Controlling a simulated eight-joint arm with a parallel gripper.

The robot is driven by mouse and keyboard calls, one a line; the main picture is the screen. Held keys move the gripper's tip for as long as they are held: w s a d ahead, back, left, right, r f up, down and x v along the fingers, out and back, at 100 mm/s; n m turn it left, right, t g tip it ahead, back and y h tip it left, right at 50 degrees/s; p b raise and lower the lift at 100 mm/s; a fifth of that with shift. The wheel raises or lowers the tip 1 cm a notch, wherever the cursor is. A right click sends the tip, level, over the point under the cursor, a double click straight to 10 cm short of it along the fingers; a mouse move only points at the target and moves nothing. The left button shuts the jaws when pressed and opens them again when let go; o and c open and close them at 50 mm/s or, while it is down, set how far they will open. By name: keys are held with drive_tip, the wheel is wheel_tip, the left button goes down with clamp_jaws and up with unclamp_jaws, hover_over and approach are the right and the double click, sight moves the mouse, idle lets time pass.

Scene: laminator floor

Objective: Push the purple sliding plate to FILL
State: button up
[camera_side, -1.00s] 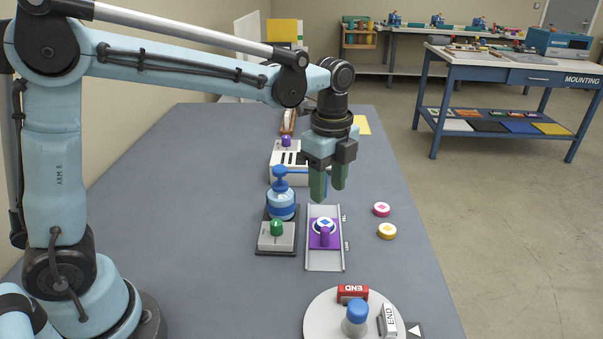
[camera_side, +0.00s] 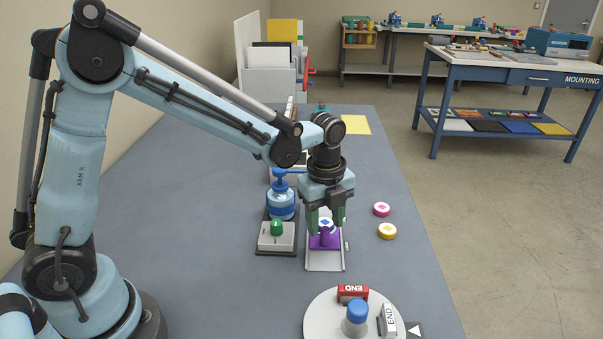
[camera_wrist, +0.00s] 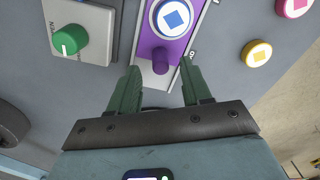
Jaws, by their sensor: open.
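The purple sliding plate (camera_side: 314,243) sits in a pale straight track (camera_side: 325,266), around its middle. It carries a white disc with a blue diamond (camera_wrist: 173,17) and an upright purple peg (camera_wrist: 160,62). My gripper (camera_side: 325,230) is open and low over the plate, pointing down. In the wrist view, its green fingertips (camera_wrist: 159,66) stand on either side of the peg, with gaps showing. I cannot tell how far the tips are above the plate. Small lettering beside the track is partly hidden and not readable as FILL.
A green knob box (camera_side: 277,236) and a blue pump bottle (camera_side: 282,203) stand close left of the track. Pink (camera_side: 381,209) and yellow (camera_side: 387,231) discs lie to the right. A round turntable (camera_side: 318,320) with END blocks is in front.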

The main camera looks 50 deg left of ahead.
sight(325, 229)
drive_tip(key=shift+f, duration=1.8)
drive_tip(key=shift+c, duration=0.3)
clamp_jaws()
drive_tip(key=shift+w, duration=0.1)
